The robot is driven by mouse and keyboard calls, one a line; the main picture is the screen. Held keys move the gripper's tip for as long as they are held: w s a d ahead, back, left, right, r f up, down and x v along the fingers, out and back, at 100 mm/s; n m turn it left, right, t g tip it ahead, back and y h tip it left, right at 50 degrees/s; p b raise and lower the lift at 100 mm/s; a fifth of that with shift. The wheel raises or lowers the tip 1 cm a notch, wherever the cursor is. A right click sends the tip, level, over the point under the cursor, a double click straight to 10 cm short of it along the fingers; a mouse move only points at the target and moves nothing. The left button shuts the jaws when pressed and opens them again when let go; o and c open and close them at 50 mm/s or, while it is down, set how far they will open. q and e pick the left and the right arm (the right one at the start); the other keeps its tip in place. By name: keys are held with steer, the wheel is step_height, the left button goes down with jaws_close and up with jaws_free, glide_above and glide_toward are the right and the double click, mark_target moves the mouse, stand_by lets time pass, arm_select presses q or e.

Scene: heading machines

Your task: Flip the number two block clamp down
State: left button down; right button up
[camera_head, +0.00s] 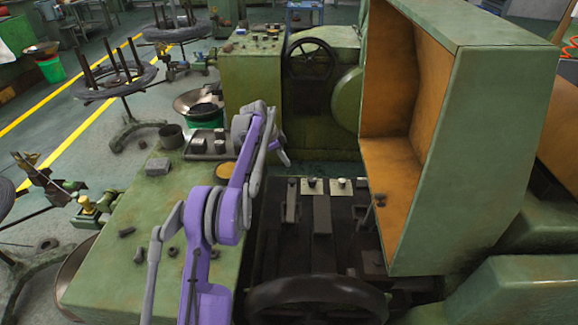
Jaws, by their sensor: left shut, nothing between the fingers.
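The block clamps sit in the dark machine bed under the raised green cover. One dark clamp bar (292,202) is at the left, a longer dark bar (322,214) is in the middle, and a smaller dark piece (363,212) is at the right. I see no numbers, so I cannot tell which is number two. My left gripper (283,157) is at the end of my purple and grey arm, above and left of the bed's back edge. It is shut and empty, apart from the clamps. My right gripper is not in view.
The open green cover (480,150) with its orange inside stands at the right. A dark handwheel (316,299) is in front of the bed. A green table (110,262) with loose metal parts is at the left. A control box (250,80) and another handwheel (310,60) are behind.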

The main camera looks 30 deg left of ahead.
arm_select(q)
steer(key=v, duration=0.6)
steer(key=shift+r, duration=0.3)
steer(key=shift+s+a, duration=0.1)
steer(key=shift+s, duration=0.05)
